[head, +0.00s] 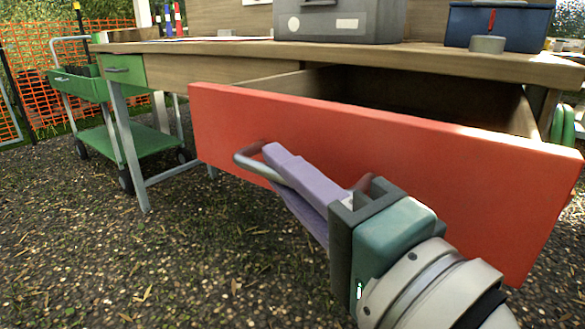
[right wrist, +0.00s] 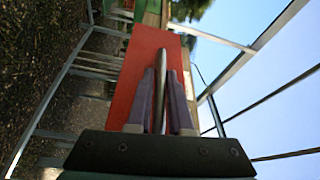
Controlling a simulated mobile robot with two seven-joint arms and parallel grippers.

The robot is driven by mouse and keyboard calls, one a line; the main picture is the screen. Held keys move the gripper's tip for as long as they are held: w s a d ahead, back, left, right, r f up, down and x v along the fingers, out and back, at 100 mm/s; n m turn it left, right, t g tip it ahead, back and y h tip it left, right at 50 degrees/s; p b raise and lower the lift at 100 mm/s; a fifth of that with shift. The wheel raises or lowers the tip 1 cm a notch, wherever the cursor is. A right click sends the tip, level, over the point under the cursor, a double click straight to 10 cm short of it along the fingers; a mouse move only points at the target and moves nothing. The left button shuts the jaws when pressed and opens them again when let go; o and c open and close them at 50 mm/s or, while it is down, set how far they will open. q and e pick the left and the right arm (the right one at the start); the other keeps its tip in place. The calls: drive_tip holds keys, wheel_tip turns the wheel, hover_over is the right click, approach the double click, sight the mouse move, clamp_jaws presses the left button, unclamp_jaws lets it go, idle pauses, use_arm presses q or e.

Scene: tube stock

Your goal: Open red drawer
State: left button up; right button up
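The red drawer (head: 430,165) sits pulled out from under the wooden table, and its dark inside shows behind the red front. A curved metal handle (head: 248,162) is fixed to the front. My right gripper (head: 275,160) is at the handle, with its purple fingers on either side of the bar. In the right wrist view the fingers (right wrist: 160,95) close on the handle bar (right wrist: 162,80), with the red front (right wrist: 140,65) behind. My left gripper is not in view.
The wooden table (head: 230,52) carries a grey toolbox (head: 340,22), a blue box (head: 500,27) and a small round grey object (head: 487,44). A green drawer (head: 125,69) is at its left end. A green cart (head: 140,143) stands at left. Gravel ground in front is clear.

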drive_tip(key=o, duration=0.4)
drive_tip(key=shift+c, duration=0.2)
drive_tip(key=p+v, duration=0.1)
drive_tip(key=v, duration=0.9)
